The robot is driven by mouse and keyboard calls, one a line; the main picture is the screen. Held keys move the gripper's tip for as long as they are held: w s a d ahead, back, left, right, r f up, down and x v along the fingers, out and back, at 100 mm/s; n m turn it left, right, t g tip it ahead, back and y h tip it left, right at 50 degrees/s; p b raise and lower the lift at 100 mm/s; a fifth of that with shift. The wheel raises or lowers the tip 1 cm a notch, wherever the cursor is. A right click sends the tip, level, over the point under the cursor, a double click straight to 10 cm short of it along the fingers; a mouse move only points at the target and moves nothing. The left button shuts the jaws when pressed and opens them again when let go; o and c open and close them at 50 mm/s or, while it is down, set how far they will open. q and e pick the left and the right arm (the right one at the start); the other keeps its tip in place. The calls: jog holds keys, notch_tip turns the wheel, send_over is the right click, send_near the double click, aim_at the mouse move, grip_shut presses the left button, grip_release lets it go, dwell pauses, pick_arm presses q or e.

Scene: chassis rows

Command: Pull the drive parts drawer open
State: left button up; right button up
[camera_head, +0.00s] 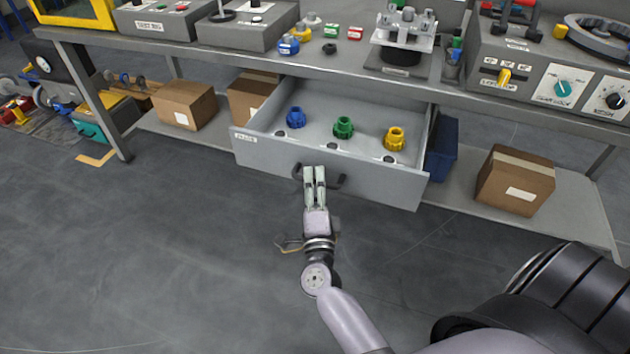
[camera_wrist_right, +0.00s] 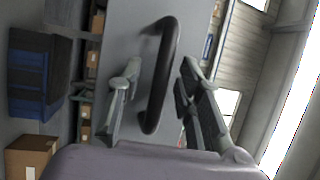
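The drive parts drawer (camera_head: 300,167) is a light grey drawer under the workbench and stands pulled out, with its inside showing. A blue gear part (camera_head: 296,117), a green one (camera_head: 343,127) and a yellow one (camera_head: 395,139) stand in it. Its dark bar handle (camera_head: 336,182) is on the front panel. My right gripper (camera_head: 314,170) is at the handle. In the right wrist view the handle (camera_wrist_right: 160,75) runs between the fingers of the right gripper (camera_wrist_right: 158,75), with gaps on both sides. My left gripper is out of view.
The workbench (camera_head: 340,62) holds equipment above the drawer. Cardboard boxes (camera_head: 186,104) and (camera_head: 513,180) another box stand on the lower shelf, with a blue bin (camera_head: 442,148) right of the drawer. The floor in front is clear.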

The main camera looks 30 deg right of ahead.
jog(key=v, duration=1.1)
jog(key=shift+s, duration=0.2)
